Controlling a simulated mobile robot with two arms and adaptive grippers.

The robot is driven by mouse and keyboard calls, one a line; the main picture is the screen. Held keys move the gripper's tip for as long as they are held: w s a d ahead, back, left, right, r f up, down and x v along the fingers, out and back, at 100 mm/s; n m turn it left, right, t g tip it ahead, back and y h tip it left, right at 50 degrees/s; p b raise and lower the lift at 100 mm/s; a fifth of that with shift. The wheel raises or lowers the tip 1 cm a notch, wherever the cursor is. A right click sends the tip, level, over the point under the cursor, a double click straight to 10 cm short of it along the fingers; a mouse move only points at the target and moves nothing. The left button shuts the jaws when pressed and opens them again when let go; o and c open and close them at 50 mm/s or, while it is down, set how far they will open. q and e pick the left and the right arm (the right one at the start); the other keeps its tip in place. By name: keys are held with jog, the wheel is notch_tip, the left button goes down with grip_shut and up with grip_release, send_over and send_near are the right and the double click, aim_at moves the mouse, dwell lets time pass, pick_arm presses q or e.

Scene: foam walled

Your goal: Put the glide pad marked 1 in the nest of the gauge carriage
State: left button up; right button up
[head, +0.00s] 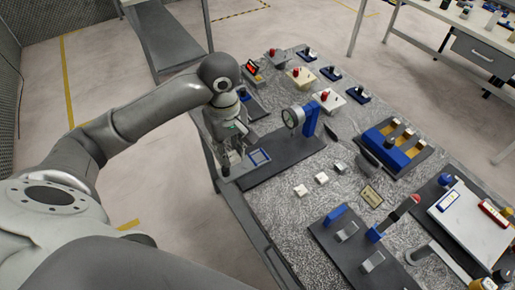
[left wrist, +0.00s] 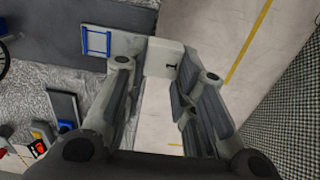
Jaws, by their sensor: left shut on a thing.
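My left gripper (head: 229,165) is shut on a white glide pad (left wrist: 164,58), whose black figure 1 shows in the left wrist view between the fingertips. In the head view I cannot make out the held pad. The gripper is near the left end of a dark gauge base, just left of a blue square frame (head: 259,157), which looks like the carriage nest. The frame also shows in the left wrist view (left wrist: 96,41), left of the held pad and apart from it; its inside looks empty. A round dial gauge (head: 292,117) stands on a blue post. My right gripper is not in view.
Two white blocks (head: 300,190) (head: 321,178) lie on the grey speckled tabletop right of the base. Several red-knobbed boxes (head: 301,77) stand at the back. A blue rack (head: 394,146) and a white tray (head: 478,222) are at the right. The table's left edge runs close to the gripper.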

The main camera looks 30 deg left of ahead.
pick_arm(q)
jog(key=w+f, duration=0.2)
jog(key=w, duration=0.1)
jog(key=w+f+p, duration=0.1)
jog(key=w+f, duration=0.2)
jog(key=w, duration=0.1)
jog(key=w+f+p, duration=0.1)
jog(key=w+f, duration=0.1)
jog(key=w, duration=0.2)
jog(key=shift+w+d+f, duration=0.2)
jog(key=shift+f, duration=0.2)
jog(key=shift+w+f, duration=0.35)
jog(key=shift+f, duration=0.1)
jog(key=shift+w+f, duration=0.3)
jog(key=shift+f, duration=0.15)
notch_tip(320, 180, down, 2)
jog(key=shift+f+p, duration=0.2)
jog(key=shift+p, duration=0.2)
jog(key=shift+f, duration=0.25)
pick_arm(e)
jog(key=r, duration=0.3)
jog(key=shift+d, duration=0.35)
pick_arm(q)
jog(key=shift+f, duration=0.1)
